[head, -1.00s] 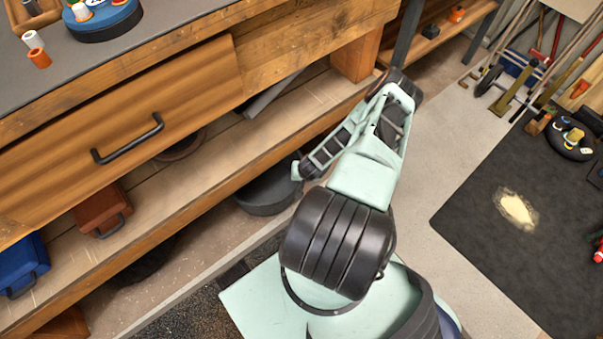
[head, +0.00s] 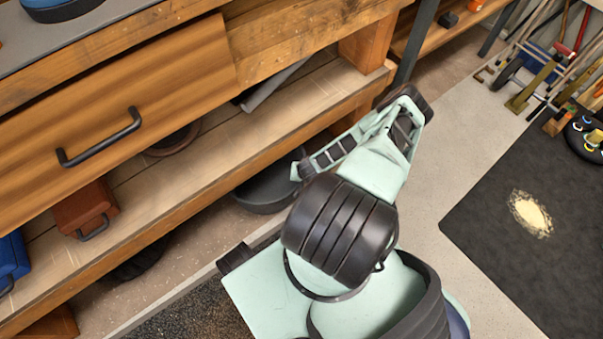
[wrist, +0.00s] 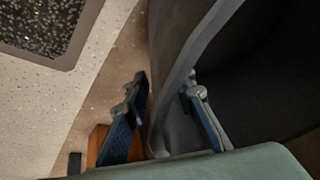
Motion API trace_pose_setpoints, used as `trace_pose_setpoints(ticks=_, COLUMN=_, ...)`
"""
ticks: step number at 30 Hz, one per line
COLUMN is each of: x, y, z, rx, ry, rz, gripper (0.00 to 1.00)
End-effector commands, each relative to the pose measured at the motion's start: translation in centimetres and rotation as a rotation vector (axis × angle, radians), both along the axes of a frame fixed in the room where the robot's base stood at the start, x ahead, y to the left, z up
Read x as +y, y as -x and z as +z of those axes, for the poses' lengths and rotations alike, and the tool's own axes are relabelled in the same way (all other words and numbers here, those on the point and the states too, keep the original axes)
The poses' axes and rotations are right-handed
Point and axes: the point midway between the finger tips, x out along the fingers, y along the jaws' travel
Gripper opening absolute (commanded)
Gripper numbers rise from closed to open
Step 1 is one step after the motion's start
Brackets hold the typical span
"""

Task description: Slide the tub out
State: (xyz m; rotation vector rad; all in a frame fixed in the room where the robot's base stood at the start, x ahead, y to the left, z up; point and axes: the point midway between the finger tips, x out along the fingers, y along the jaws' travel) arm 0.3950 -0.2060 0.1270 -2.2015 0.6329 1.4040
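The tub (head: 262,192) is a dark grey, round, low-walled vessel. It sits on the floor beneath the front edge of the workbench's lower shelf, partly hidden by my arm in the head view. In the wrist view its wall and rim (wrist: 183,62) run between my two fingers, with the dark inside to the right. My gripper (wrist: 165,88) straddles the wall: one finger is outside the tub, the other over its inside. The fingers stand apart, with no clear grip on the wall.
The workbench shelf edge (head: 200,215) is above and beside the tub. A red-brown box (head: 84,208) and a blue box (head: 12,257) stand on the shelf. Bare pale floor (head: 440,180) lies right of my arm, then a dark mat (head: 500,255).

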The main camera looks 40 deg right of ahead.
Motion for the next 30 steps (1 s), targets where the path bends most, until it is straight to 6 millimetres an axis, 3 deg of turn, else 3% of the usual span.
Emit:
trace_pose_setpoints(ticks=10, x=0.09, y=0.04, z=-0.14, rx=0.0, ry=0.0, rz=0.0, gripper=0.24)
trace_pose_setpoints(ticks=17, x=0.09, y=0.04, z=-0.13, rx=0.0, ry=0.0, rz=-0.001, gripper=0.0)
trace_pose_setpoints(ticks=30, x=0.08, y=0.03, z=-0.13, rx=0.0, ry=0.0, rz=-0.001, gripper=0.0)
